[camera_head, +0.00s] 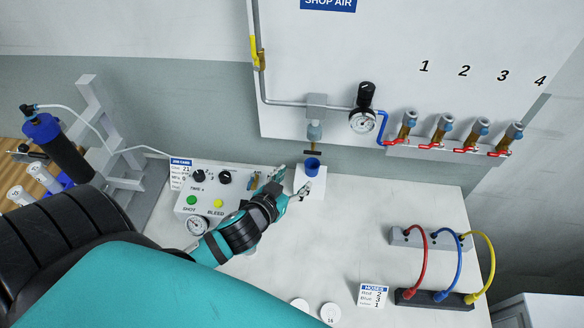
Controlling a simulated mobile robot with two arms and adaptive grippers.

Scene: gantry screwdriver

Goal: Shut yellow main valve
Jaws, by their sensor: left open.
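The yellow main valve (257,53) sits on the vertical grey pipe at the left edge of the white SHOP AIR panel. Its yellow handle lies lengthwise along the pipe. My left gripper (295,181) is open over the bench below the panel, next to a small white block with a blue port (312,167). It is well below and to the right of the yellow valve and apart from it. I cannot tell whether its fingers touch the block. My right gripper is not in view.
A control box (190,210) with knobs and buttons stands beside my left gripper. A gauge (362,121) and several red-handled valves (431,146) line the panel's lower part. Red, blue and yellow hoses (447,262) arch at the right of the bench. The bench middle is largely clear.

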